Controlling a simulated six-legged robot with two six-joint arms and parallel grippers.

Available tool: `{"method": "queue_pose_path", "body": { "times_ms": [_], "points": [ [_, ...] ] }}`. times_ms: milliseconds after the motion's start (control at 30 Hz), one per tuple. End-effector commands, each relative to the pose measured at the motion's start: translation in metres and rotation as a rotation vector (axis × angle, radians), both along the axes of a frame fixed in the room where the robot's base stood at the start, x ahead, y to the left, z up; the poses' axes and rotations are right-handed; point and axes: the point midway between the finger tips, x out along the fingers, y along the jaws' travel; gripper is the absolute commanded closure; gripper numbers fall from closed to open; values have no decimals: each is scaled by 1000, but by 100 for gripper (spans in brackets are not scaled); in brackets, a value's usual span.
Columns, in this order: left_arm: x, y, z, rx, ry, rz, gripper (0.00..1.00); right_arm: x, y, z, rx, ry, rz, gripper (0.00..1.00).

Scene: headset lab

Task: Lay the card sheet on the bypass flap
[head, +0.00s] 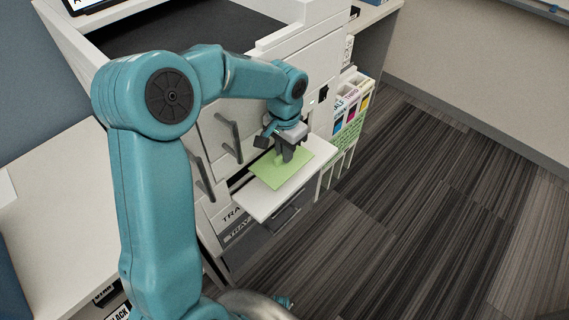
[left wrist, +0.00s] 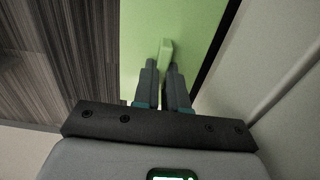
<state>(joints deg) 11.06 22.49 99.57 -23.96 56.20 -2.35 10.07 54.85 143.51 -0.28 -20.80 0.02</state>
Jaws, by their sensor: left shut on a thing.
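The card sheet (head: 283,178) is light green and flat, over the white bypass flap (head: 318,150) on the side of the printer. Its edges lie mostly inside the flap's outline. I cannot tell whether it touches the flap or hovers just above it. My left gripper (head: 287,156) points down at the sheet. In the left wrist view my left gripper (left wrist: 164,75) is shut on a small green tab (left wrist: 166,47) that stands up from the sheet (left wrist: 195,25). My right gripper is not in view.
The white printer (head: 318,62) with dark handles (head: 229,138) rises behind the flap. A rack of colour-marked boxes (head: 350,103) stands to its right. A tray drawer (head: 238,228) sits below. Striped carpet (head: 420,200) is clear to the right. A white counter (head: 60,210) is at left.

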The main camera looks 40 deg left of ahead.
Motion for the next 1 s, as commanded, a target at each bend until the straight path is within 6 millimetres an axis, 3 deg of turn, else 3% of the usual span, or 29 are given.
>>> {"method": "queue_pose_path", "body": {
  "times_ms": [400,933,1000],
  "points": [
    [0,-2,-58,-1,4,-1,100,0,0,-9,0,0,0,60],
    [1,2,-69,0,1,-1,100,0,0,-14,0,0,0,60],
    [1,2,-67,0,1,-1,69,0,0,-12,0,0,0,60]
  ]
}}
